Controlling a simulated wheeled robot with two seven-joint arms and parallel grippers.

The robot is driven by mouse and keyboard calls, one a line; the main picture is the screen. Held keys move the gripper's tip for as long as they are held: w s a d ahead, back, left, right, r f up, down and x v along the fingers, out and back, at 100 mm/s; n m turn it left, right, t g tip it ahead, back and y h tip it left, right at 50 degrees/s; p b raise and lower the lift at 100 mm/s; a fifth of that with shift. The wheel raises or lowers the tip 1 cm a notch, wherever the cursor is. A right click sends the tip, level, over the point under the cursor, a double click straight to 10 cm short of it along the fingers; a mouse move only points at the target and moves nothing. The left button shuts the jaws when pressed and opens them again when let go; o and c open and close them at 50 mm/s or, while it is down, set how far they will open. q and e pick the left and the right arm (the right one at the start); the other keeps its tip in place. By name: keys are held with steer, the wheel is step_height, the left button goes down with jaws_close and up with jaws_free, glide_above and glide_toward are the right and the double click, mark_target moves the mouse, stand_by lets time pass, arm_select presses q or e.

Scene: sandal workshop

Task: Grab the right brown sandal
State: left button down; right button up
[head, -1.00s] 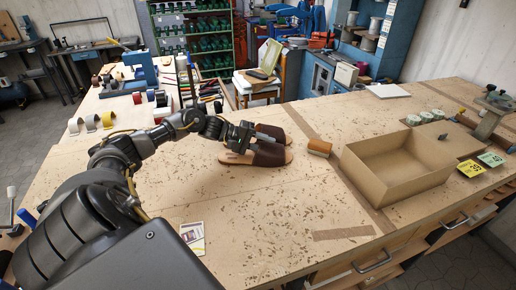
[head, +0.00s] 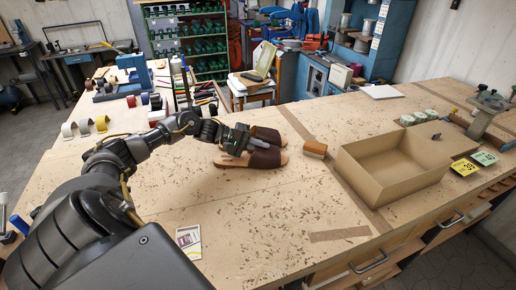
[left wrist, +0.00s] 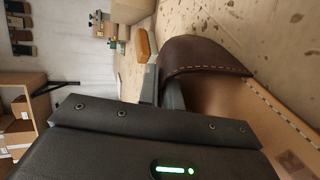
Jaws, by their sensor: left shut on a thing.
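Two brown sandals lie side by side on the workbench in the head view, toes to the right. The nearer one, the right sandal (head: 266,159), has a dark brown strap and tan sole. The farther sandal (head: 267,134) is partly hidden behind my left gripper (head: 256,141). That gripper is at the rear edge of the right sandal's strap and shut on it. In the left wrist view the stitched strap (left wrist: 205,55) lies against the finger, with the tan sole below it. The exact contact is partly hidden. My right gripper does not show.
A wooden-backed brush (head: 314,148) lies right of the sandals, and an open cardboard box (head: 372,187) stands beyond it. A small card (head: 189,240) lies in front. Tape rolls (head: 84,127) are at the left. The bench in front of the sandals is mostly clear.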

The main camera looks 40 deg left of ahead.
arm_select(q)
steer(key=shift+r+b, duration=0.35)
steer(key=shift+r, duration=0.25)
steer(key=s+d+r+b, duration=0.1)
steer(key=d+r+b, duration=0.1)
steer(key=d+r, duration=0.9)
steer(key=d, duration=0.2)
steer(key=shift+s+d+r+b, duration=0.3)
steer(key=shift+s+d+r, duration=0.05)
steer(key=shift+d+r, duration=0.05)
